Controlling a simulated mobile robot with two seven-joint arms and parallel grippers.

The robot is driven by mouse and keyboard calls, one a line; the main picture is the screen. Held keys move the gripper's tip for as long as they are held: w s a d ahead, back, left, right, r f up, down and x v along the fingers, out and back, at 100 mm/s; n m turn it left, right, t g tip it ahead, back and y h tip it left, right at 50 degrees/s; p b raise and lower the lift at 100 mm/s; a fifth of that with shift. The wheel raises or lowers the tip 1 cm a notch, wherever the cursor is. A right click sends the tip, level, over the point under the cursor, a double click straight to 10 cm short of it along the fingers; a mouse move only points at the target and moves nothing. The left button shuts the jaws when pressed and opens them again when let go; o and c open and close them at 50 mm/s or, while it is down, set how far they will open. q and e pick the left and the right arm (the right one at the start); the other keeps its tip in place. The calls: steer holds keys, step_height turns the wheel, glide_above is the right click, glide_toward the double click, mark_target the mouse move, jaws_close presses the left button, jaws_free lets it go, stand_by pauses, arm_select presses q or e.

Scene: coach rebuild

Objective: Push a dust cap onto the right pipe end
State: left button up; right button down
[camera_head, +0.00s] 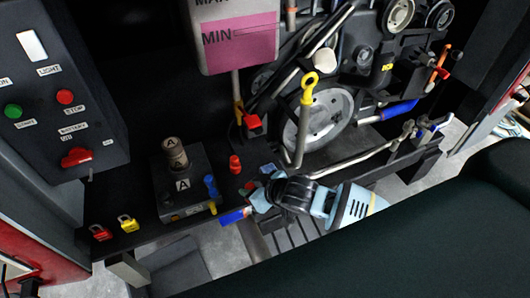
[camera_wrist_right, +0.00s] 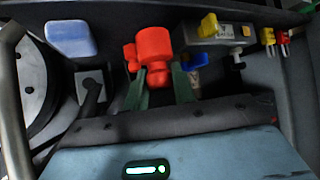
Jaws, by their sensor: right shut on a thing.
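My right gripper (camera_head: 254,197) reaches in from the right, its fingers pointing left over the dark shelf. In the right wrist view, its two dark green fingers (camera_wrist_right: 161,88) are shut on a small red cap (camera_wrist_right: 157,76). A larger red piece (camera_wrist_right: 153,43) shows just beyond it; I cannot tell if they touch. In the head view, a red piece (camera_head: 235,163) stands upright on the shelf and a smaller red patch (camera_head: 250,185) shows by the fingertips. The right pipe end cannot be picked out with certainty. My left gripper is not in view.
A grey block marked A (camera_head: 183,187) stands left of the gripper. A red padlock (camera_head: 100,232) and a yellow padlock (camera_head: 127,223) lie further left. A large pulley (camera_head: 318,128), a yellow-ringed dipstick (camera_head: 309,84) and a slanting pipe (camera_head: 355,159) crowd the area above and right.

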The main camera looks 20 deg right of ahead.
steer(key=s+d+r+m+t+h, duration=0.1)
steer(key=s+d+r+m+h, duration=0.3)
steer(key=s, duration=0.7)
steer(key=d+r+m, duration=0.1)
steer(key=d+r, duration=0.1)
steer(key=d, duration=0.1)
steer(key=shift+s+d+h, duration=0.15)
steer(key=shift+d+h, duration=0.15)
